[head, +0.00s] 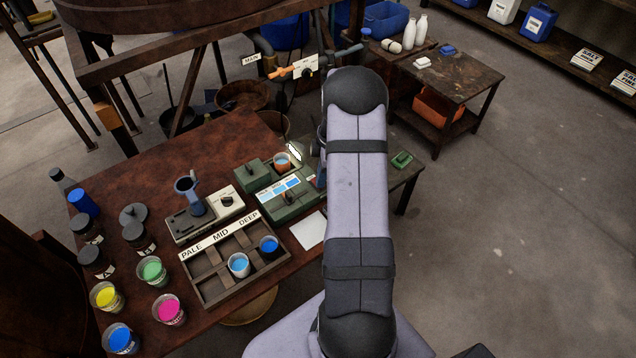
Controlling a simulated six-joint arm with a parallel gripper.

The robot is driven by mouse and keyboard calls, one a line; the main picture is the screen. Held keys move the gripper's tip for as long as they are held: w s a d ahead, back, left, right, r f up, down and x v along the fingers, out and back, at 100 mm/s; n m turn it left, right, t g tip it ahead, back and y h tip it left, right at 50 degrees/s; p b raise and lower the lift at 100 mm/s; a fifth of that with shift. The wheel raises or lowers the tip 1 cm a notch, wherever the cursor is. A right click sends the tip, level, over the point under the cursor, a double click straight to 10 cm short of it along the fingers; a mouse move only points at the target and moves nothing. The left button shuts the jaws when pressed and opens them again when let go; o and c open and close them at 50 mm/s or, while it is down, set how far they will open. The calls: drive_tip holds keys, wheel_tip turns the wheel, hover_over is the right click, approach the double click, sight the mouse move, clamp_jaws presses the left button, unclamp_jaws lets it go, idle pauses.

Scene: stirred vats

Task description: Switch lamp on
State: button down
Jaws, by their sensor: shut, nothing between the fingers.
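A green instrument (290,200) stands at the right side of the brown table, with a pale panel of blue swatches and a dark knob (286,199) on its front. Behind the panel, a cup of blue liquid (282,162) sits on it. A small bright white oval (295,152) shows beside the cup; I cannot tell whether it is a lit lamp. My gripper (315,148) is mostly hidden by my arm; only dark parts show, close to the right of the bright oval. It is shut and empty. I cannot tell whether it touches the instrument.
A rack marked PALE, MID, DEEP (205,284) holds two blue cups. A grey device (205,216) stands behind it. Several paint cups and dark jars crowd the table's left. A white sheet (309,230) lies right of the rack. A side table (455,75) stands at the back.

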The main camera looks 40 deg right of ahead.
wheel_tip(320, 180, up, 7)
drive_tip(key=p, duration=0.4)
idle(0.7)
idle(0.4)
